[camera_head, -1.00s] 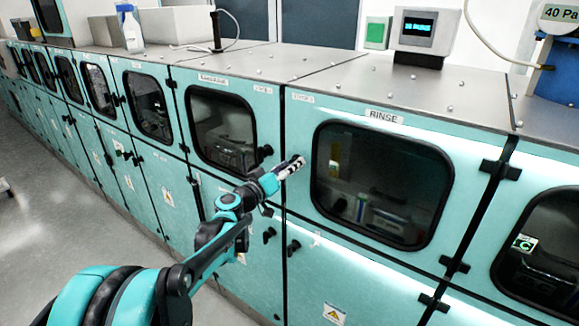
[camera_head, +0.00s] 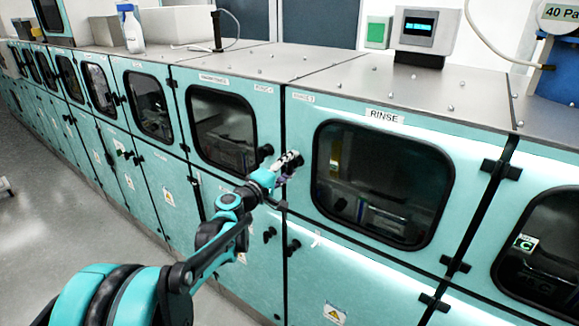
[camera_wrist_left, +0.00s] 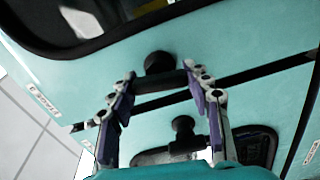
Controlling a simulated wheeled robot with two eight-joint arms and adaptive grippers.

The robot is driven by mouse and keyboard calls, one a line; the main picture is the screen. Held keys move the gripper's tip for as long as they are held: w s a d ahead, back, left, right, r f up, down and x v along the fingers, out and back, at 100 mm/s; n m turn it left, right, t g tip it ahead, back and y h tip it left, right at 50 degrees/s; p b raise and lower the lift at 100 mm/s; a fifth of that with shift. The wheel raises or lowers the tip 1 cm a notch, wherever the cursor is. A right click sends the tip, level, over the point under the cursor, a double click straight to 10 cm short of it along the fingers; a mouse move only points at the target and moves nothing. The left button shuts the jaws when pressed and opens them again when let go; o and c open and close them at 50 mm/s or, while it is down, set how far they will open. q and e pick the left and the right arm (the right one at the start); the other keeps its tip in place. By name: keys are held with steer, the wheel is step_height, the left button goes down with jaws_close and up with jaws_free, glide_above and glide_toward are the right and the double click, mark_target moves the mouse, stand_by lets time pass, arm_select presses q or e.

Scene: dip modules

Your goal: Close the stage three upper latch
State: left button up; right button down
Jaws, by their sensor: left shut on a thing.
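The stage three upper latch (camera_wrist_left: 160,63) is a black round knob with a dark bar, on the teal panel close to the seam. In the head view it sits left of the RINSE window (camera_head: 380,185) and is mostly hidden by my gripper. My left gripper (camera_head: 289,160) is at this latch. In the left wrist view, the fingers of my left gripper (camera_wrist_left: 160,74) stand on either side of the bar, shut on the latch. My right gripper is in neither view.
The neighbouring panel's black latch (camera_head: 265,151) is just left across the seam and shows below in the wrist view (camera_wrist_left: 182,132). Lower latches (camera_head: 293,247) sit beneath. A grey display box (camera_head: 425,32) and a white bottle (camera_head: 131,30) stand on the metal top.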

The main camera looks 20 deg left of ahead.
arm_select(q)
steer(key=shift+n, duration=0.8)
steer(key=o, duration=1.2)
steer(key=shift+s, duration=0.1)
steer(key=v, duration=1.2)
